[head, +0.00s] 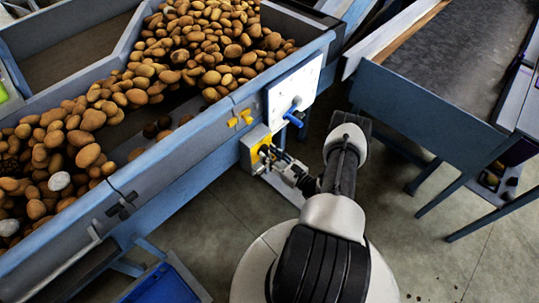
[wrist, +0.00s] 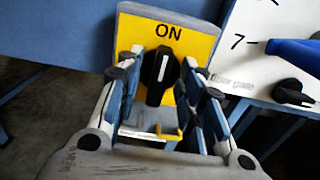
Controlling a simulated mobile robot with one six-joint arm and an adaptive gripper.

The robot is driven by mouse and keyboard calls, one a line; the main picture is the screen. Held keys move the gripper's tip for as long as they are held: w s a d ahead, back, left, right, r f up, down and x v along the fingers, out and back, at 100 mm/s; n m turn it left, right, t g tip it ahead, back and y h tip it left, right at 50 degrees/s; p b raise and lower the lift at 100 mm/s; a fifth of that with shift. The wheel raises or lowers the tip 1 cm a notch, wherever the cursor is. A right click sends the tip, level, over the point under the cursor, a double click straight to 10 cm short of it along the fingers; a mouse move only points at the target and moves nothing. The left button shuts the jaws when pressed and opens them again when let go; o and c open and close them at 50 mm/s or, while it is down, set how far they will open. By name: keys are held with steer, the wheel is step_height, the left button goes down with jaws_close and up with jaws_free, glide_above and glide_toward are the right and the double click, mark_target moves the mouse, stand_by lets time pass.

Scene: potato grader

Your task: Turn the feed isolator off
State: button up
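The feed isolator is a grey box with a yellow plate (wrist: 197,47) marked ON at its top. Its black rotary knob (wrist: 160,76) has a white line that stands nearly upright, pointing toward ON. My gripper (wrist: 162,78) is open, with one finger on each side of the knob. I cannot tell whether either finger touches it. In the head view the isolator (head: 251,148) is on the side of the blue grader frame, and my gripper (head: 272,158) is right at its front, hiding most of the knob.
A white panel (head: 293,90) with a blue lever (head: 296,119) is just above and right of the isolator. The wrist view shows a black pointer knob (wrist: 293,92) there too. Potatoes (head: 140,84) fill the hopper. A belt table (head: 430,95) stands at right, with open floor between.

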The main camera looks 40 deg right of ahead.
steer(key=shift+w, duration=0.35)
steer(key=shift+c, duration=0.4)
jaws_close()
